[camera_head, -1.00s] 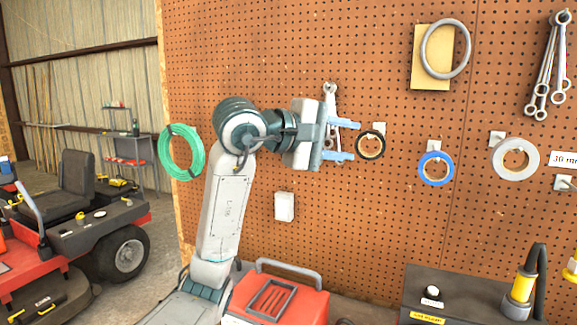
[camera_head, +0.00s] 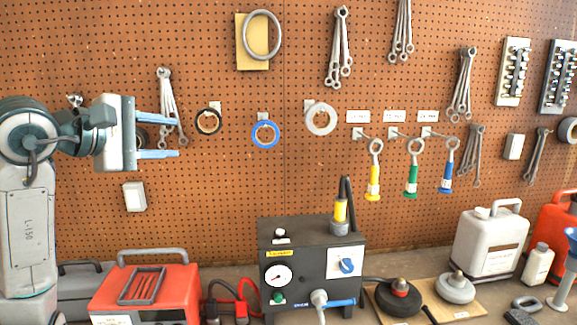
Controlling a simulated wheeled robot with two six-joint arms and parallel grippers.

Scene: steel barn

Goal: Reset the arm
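My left arm comes in from the left side of the head view. My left gripper (camera_head: 160,136) points right, in front of the pegboard. Its two blue fingers are spread apart with nothing between them, so it is open and empty. Part of a dark tape roll and a bunch of wrenches (camera_head: 165,90) show near and behind the fingers. My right gripper is not in view.
A brown pegboard (camera_head: 330,165) holds tape rolls, wrenches and colored-handled tools. On the bench below stand a red case (camera_head: 146,295), a black gauge box (camera_head: 300,262), a white jug (camera_head: 490,245) and a blue funnel (camera_head: 571,238). Open air lies right of the gripper.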

